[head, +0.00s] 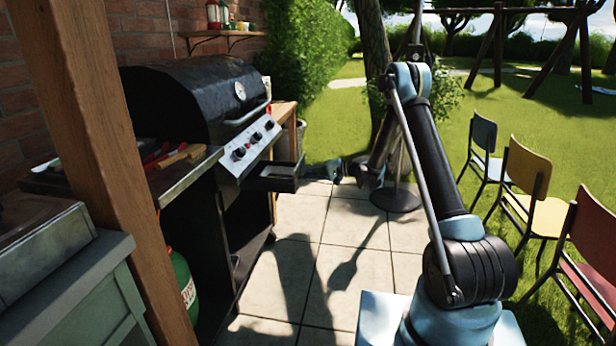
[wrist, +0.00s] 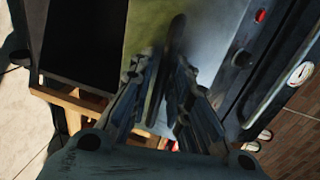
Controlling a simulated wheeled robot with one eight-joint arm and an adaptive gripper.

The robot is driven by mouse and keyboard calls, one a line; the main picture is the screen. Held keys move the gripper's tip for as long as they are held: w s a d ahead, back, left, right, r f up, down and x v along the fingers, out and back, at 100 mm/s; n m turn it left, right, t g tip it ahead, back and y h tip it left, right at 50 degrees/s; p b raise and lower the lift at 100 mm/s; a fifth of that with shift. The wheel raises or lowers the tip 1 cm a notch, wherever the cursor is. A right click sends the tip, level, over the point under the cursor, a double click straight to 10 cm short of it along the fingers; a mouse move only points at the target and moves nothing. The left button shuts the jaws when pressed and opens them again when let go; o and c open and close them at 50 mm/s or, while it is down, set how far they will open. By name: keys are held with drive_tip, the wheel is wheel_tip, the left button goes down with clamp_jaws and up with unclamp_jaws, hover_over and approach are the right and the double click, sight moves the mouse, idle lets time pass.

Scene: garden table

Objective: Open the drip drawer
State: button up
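The grill (head: 200,95) stands against the brick wall with its black lid down. Its drip drawer (head: 275,179) sticks out below the knob panel, open, with its shallow inside showing. My gripper (head: 322,169) is at the drawer's outer end, level with it. In the wrist view my gripper's two fingers (wrist: 168,85) are close together, with a long dark bar-like shape (wrist: 177,35) between them. It may be the drawer's handle. I cannot tell whether the fingers press on it. A pale metal surface (wrist: 215,35) lies behind them.
A wooden post (head: 105,140) stands at the near left, by a green cabinet (head: 75,300). A green gas bottle (head: 183,285) is under the grill. Several chairs (head: 530,185) stand on the right. The paving (head: 345,240) before the grill is clear.

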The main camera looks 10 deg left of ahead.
drive_tip(key=v, duration=1.1)
drive_tip(key=shift+d, duration=0.35)
drive_tip(key=s+d+r+t+h, duration=0.2)
drive_tip(key=s+d+r+h, duration=0.5)
drive_tip(key=s+d+r, duration=1.05)
drive_tip(key=s+d+f+h, duration=0.3)
drive_tip(key=s+d, duration=0.3)
drive_tip(key=s, duration=0.4)
drive_tip(key=s+d+f+h, duration=0.2)
drive_tip(key=s+d+f, duration=0.2)
drive_tip(key=s, duration=0.6)
drive_tip(key=s+d+f+t+h, duration=0.1)
drive_tip(key=s+d+f+h, duration=0.2)
drive_tip(key=s+d, duration=0.6)
drive_tip(key=shift+s+f+h, duration=0.2)
drive_tip(key=shift+s+h, duration=0.1)
drive_tip(key=shift+s, duration=0.5)
